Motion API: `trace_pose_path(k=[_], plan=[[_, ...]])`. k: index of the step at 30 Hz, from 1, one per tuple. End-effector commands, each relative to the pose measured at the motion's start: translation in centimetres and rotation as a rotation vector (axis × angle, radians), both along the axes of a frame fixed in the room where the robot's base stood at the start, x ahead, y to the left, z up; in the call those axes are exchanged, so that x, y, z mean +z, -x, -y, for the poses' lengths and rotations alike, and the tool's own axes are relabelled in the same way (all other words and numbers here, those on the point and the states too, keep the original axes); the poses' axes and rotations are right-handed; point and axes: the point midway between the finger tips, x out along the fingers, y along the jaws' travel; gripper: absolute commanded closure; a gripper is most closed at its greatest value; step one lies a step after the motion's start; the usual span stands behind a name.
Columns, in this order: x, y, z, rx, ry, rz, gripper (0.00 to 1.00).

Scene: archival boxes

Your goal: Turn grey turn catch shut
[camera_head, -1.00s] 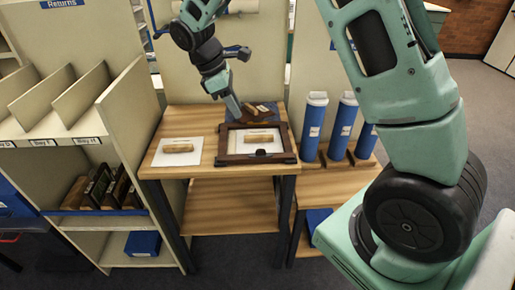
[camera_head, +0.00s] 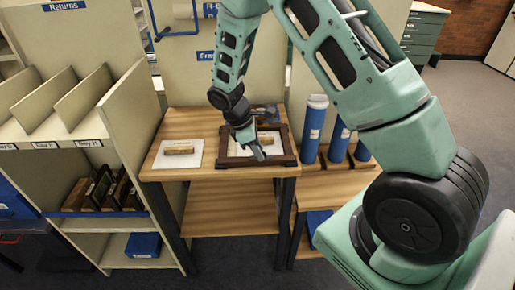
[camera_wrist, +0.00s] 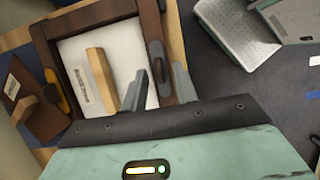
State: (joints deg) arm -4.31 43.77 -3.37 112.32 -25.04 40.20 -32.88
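A dark wooden frame (camera_head: 283,160) lies on the wooden table, with a white panel and a light wood block (camera_wrist: 101,78) inside. On the frame's near rail, in the wrist view, is a long grey turn catch (camera_wrist: 156,56). It appears to lie along the rail. A yellow turn catch (camera_wrist: 56,90) is on the opposite rail. My gripper (camera_wrist: 161,82) is open, its fingers on either side of the grey catch's near end; contact cannot be told. In the head view my gripper (camera_head: 259,152) hides the grey catch.
A white card with a wood block (camera_head: 178,149) lies left of the frame. Blue cylinders (camera_head: 313,128) stand to the right. A brown piece (camera_wrist: 30,110) lies beyond the yellow catch. A shelf unit (camera_head: 125,120) borders the table's left.

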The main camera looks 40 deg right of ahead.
Motion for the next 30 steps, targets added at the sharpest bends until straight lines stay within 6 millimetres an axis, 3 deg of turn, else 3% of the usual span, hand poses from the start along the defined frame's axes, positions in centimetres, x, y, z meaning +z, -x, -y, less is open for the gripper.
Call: trace_pose_path(k=[7,10,22,30], plan=[[-0.04,0.01,0.01,-0.001,0.000,0.000,0.74],[-0.03,0.00,0.02,-0.001,0.000,0.000,1.00],[0.06,-0.08,0.02,-0.034,0.000,0.002,1.00],[0.17,-0.23,0.16,-0.187,-0.002,0.001,1.00]])
